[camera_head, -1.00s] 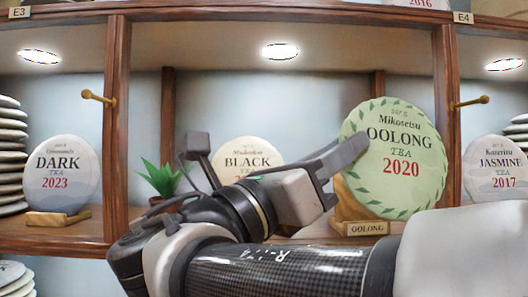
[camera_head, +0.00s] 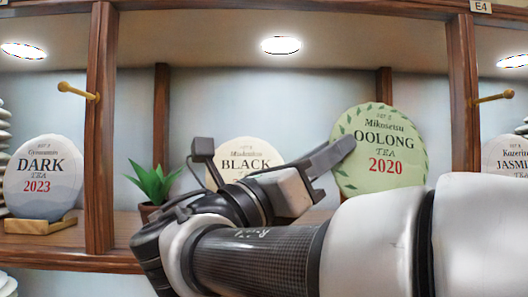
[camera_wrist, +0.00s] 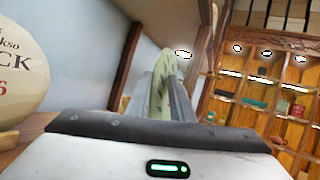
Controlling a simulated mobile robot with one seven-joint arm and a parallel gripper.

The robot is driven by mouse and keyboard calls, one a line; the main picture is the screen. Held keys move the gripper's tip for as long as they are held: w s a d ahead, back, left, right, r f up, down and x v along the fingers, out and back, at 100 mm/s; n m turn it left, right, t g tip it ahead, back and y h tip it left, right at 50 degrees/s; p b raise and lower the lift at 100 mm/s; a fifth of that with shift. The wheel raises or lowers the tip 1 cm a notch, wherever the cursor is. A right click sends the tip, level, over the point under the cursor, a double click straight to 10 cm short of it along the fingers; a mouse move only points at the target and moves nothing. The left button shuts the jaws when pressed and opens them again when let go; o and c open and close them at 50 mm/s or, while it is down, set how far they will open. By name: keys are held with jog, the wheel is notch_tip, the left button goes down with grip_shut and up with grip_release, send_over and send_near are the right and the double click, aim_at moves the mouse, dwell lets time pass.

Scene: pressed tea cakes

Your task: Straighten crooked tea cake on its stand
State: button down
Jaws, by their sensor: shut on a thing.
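The round pale green Oolong tea cake (camera_head: 380,152), with a leaf border and "2020" in red, stands in the middle bay of the shelf. Its lettering slopes slightly down to the right. My gripper (camera_head: 343,150) is shut on the cake's left edge. In the wrist view the cake (camera_wrist: 163,85) shows edge-on between the grey fingers. The cake's lower edge and its stand are hidden behind my arm, so I cannot tell whether it rests on the stand.
The Black tea cake (camera_head: 241,155) stands behind my gripper, with a potted plant (camera_head: 154,182) left of it. The Dark cake (camera_head: 43,178) is in the left bay, the Jasmine cake (camera_head: 508,160) in the right. Wooden posts (camera_head: 101,130) divide the bays.

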jog(key=w+f+b, duration=0.2)
jog(key=w+f, duration=0.2)
jog(key=w, duration=0.1)
dwell(0.9)
jog(key=shift+f, duration=0.2)
dwell(0.7)
jog(key=c, duration=0.8)
grip_release()
jog(key=shift+a+f, duration=0.1)
jog(key=shift+a, duration=0.05)
jog(key=shift+s+a+f, duration=0.2)
jog(key=shift+a+f, duration=0.2)
jog(key=shift+a, duration=0.35)
dwell(0.4)
jog(key=shift+s+a+f, duration=0.25)
jog(key=shift+a+f, duration=0.3)
jog(key=shift+a, duration=0.25)
